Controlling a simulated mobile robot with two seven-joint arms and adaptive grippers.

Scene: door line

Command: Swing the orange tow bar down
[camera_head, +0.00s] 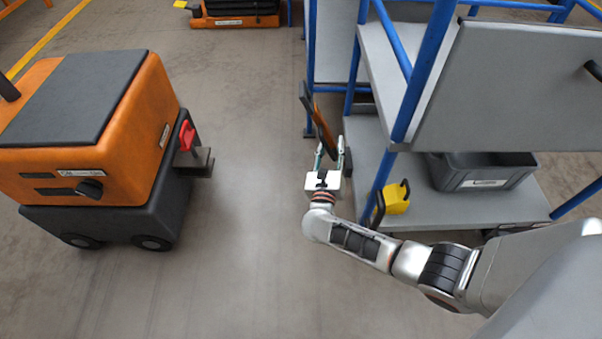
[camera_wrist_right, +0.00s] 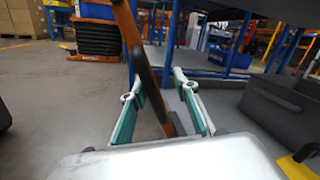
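The orange tow bar (camera_head: 323,125) stands steeply raised, leaning, at the left end of the blue-and-grey shelf cart. It has a dark grip piece along its upper part. My right gripper (camera_head: 333,157) is at its lower part. In the right wrist view the bar (camera_wrist_right: 126,27) runs between the two open fingers of my right gripper (camera_wrist_right: 158,90), with a gap visible between the fingers. I cannot tell whether a finger touches it. The bar's lower end is partly hidden by the gripper. My left gripper is not in view.
An orange-and-black tug vehicle (camera_head: 95,140) with a red latch (camera_head: 187,136) and a rear hitch (camera_head: 195,162) stands at left. The cart's lower shelf (camera_head: 440,207) holds a grey bin (camera_head: 483,177) and a yellow item (camera_head: 396,199). The floor (camera_head: 245,220) between vehicle and cart is clear.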

